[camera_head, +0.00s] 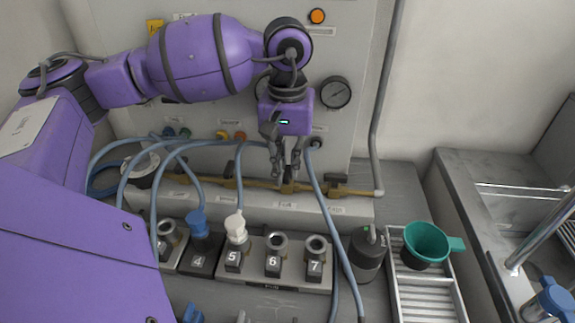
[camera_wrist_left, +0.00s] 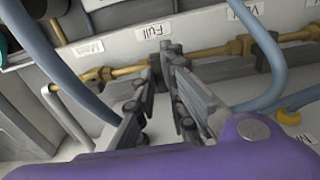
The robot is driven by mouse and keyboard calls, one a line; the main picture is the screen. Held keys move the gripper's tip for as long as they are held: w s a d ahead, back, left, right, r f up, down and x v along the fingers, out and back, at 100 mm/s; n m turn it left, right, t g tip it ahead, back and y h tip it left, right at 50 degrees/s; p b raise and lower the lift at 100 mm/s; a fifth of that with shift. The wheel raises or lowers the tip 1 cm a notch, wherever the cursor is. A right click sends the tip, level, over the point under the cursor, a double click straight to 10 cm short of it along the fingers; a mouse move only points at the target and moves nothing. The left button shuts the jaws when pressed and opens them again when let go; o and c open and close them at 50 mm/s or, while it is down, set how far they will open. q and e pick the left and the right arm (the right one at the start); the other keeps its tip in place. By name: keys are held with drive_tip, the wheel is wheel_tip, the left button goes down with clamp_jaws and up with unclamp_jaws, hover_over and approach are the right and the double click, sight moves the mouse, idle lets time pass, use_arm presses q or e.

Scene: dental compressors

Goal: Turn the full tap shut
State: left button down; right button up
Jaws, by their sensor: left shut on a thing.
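My left gripper (camera_head: 285,174) points down at this tap. In the left wrist view its fingertips (camera_wrist_left: 167,58) are close together around the tap's handle. The fingers hide most of the handle, so I cannot tell which way it is turned. My right gripper is not in view.
Blue hoses (camera_head: 318,190) hang near the gripper on both sides. Numbered sockets (camera_head: 273,262) stand in front. A pressure gauge (camera_head: 335,92) is on the panel behind. A green cup (camera_head: 426,241) stands on a rack (camera_head: 425,297).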

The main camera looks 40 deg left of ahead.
sight(287, 172)
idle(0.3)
use_arm(q)
drive_tip(key=c, duration=1.8)
unclamp_jaws()
wheel_tip(287, 172, up, 12)
